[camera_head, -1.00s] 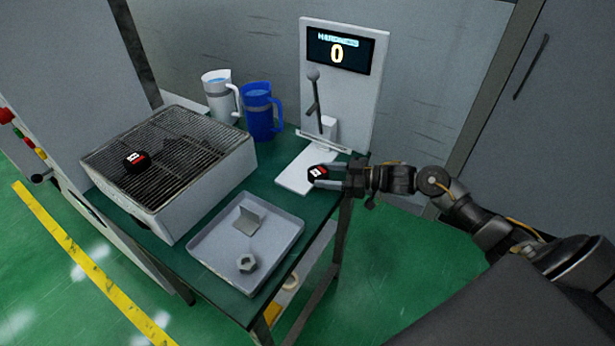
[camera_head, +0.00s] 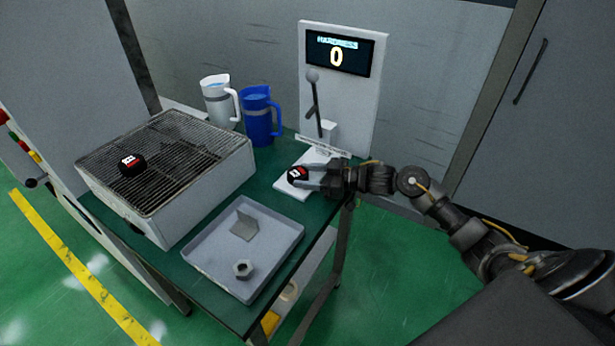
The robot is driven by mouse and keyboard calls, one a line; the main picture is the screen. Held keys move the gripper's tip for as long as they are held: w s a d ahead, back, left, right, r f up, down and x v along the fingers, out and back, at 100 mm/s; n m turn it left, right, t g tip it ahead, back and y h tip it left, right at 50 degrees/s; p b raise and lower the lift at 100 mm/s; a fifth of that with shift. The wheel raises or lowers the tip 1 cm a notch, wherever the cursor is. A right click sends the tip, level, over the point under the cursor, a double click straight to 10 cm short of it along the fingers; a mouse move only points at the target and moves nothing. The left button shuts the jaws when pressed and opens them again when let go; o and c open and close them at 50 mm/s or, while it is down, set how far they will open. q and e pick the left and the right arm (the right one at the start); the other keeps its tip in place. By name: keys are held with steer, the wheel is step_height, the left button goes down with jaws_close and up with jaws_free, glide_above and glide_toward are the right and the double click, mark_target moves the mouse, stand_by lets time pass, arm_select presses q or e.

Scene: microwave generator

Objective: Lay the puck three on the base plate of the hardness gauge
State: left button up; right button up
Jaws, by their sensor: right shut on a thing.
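A black puck with a red and white label (camera_head: 298,174) is between the fingers of my right gripper (camera_head: 303,178), which is shut on it. Its number is too small to read. The puck is over the front part of the white base plate (camera_head: 292,190) of the hardness gauge (camera_head: 352,105); I cannot tell whether it touches the plate. The gauge's display reads 0, and its lever with a grey ball (camera_head: 313,76) stands above the rear of the plate. My left gripper is not in view.
A second black puck (camera_head: 132,165) lies on the wire-topped box (camera_head: 215,190) at left. A grey tray (camera_head: 205,272) holds an angle piece and a hex nut. A white jug (camera_head: 217,100) and a blue jug (camera_head: 258,118) stand behind.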

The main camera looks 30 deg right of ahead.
steer(key=o, duration=1)
steer(key=shift+f, duration=0.15)
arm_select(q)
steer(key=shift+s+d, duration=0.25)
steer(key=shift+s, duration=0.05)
arm_select(e)
steer(key=shift+r, duration=0.2)
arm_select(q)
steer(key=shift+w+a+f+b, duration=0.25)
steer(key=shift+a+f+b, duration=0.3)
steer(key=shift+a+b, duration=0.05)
arm_select(e)
steer(key=v, duration=1.2)
steer(key=shift+f, duration=0.1)
